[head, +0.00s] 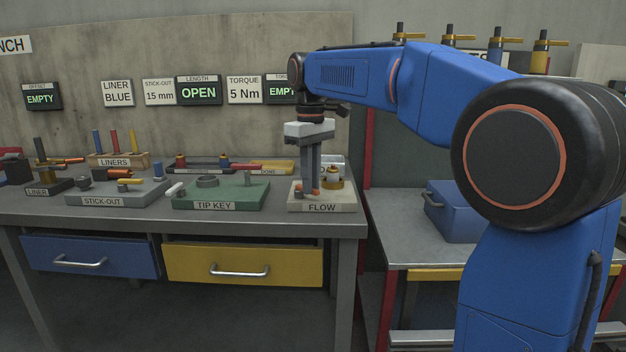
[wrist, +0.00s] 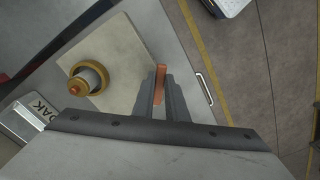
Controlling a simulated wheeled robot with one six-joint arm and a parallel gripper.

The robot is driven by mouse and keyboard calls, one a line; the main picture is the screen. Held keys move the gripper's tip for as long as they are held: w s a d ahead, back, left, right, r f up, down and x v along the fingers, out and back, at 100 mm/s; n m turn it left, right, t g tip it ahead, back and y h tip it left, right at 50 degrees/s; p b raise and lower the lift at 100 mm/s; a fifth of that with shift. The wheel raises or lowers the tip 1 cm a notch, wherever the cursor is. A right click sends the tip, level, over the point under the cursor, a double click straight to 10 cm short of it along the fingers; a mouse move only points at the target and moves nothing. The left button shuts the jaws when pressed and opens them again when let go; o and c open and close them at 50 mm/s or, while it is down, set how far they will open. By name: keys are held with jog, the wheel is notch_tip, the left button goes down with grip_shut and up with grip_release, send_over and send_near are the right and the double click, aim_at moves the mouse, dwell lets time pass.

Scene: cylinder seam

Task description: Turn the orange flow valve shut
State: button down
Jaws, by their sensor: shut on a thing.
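The orange flow valve (head: 315,191) is on the pale block labelled FLOW (head: 321,208) at the right end of the bench. My gripper (head: 312,187) points straight down over this block. In the wrist view, the valve's orange handle (wrist: 160,80) is a narrow bar between the two fingers of my gripper (wrist: 160,88), which are shut on it. The fingers hide part of the handle and its stem. A brass fitting with a pale collar (wrist: 88,79) stands on the same block, apart from the fingers; it also shows in the head view (head: 334,181).
The green TIP KEY block (head: 250,196) stands left of the FLOW block, with the grey STICK-OUT block (head: 140,193) beyond it. A yellow tray (head: 272,167) lies behind. A blue box (head: 450,212) sits on the lower table at right. The bench's right edge is close to the block.

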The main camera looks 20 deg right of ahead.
jog(key=m, duration=0.2)
jog(key=a+m, duration=0.2)
jog(key=m, duration=0.1)
jog(key=shift+s+m, duration=0.3)
jog(key=m, duration=0.1)
jog(key=a+m, duration=0.1)
jog(key=m, duration=0.2)
jog(key=shift+w+a+m, duration=0.1)
jog(key=shift+a+m, duration=0.15)
jog(key=shift+m, duration=0.05)
jog(key=c, duration=1.8)
grip_release()
jog(key=shift+o, duration=0.2)
